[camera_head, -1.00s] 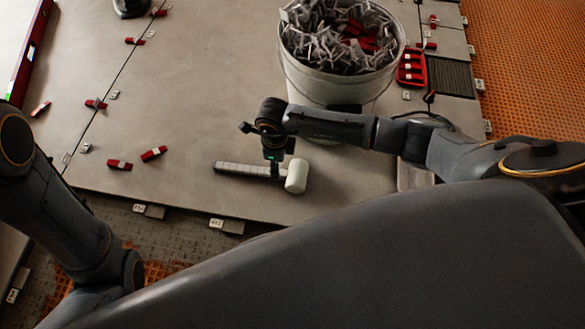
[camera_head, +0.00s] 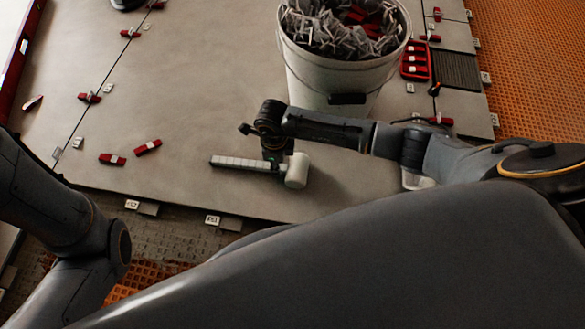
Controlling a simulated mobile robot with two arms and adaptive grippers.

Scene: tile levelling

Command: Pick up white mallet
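The white mallet (camera_head: 297,171) lies across the large grey tile in front of the bucket. Its pale head is at the right and its handle (camera_head: 236,162) points left. My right gripper (camera_head: 276,167) reaches down from above to the handle, close beside the head. The fingers are small, dark and partly hidden, so I cannot tell whether they are closed on the handle. I also cannot tell whether the mallet is touching the tile. Part of my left arm shows at the left, but its gripper is out of view.
A white bucket (camera_head: 336,84) full of grey and red clips stands just behind the mallet. Red wedges (camera_head: 148,146) lie on the tile to the left. A red tray (camera_head: 415,62) sits right of the bucket. The tile's front edge is close below the mallet.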

